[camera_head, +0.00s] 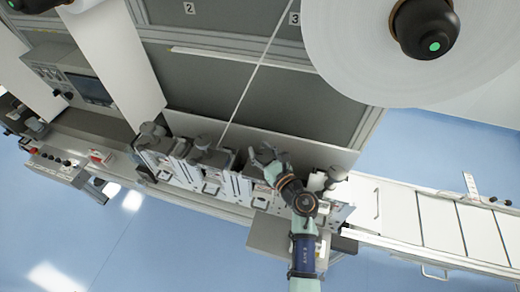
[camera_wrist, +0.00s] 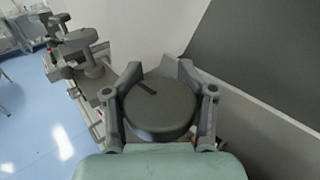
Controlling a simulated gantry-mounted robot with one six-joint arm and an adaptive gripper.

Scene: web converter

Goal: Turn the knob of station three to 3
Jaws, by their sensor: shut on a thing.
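A round dark grey knob (camera_wrist: 162,110) fills the middle of the wrist view, with a short black mark on its top pointing to the upper left. My gripper (camera_wrist: 158,75) has one finger on each side of the knob and is shut on it. In the head view my gripper (camera_head: 266,160) is over the row of stations, below and left of the number 3 plate (camera_head: 294,18). There, the knob is hard to make out under the gripper. Any scale around the knob is hidden.
Other stations with grey knobs (camera_head: 208,143) stand to the left, and they also show in the wrist view (camera_wrist: 90,65). A large white roll (camera_head: 350,50) hangs at the upper right. A grey panel (camera_wrist: 265,70) rises close to the right of the gripper.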

